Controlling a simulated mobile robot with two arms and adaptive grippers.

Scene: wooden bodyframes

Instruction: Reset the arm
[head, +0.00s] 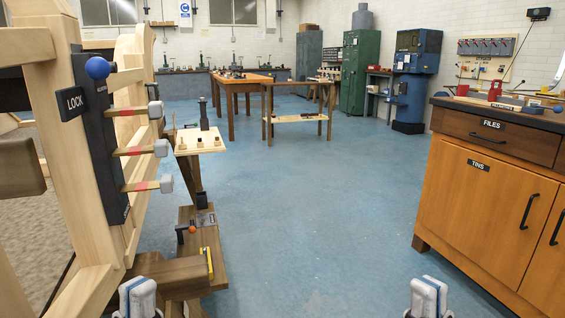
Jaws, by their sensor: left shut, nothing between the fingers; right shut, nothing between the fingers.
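My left gripper (138,297) is at the bottom edge left of centre, in front of the wooden bench by the frame. My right gripper (428,297) is at the bottom edge on the right, over the blue floor and near the wooden cabinet. Both grippers look shut and empty, with only their upper ends in view. The arms behind them are out of the picture.
A wooden frame (55,130) with a LOCK panel and several levers stands close on the left. A bench (192,262) juts out below it. A cabinet (480,205) stands at right. The blue floor (310,220) between is clear.

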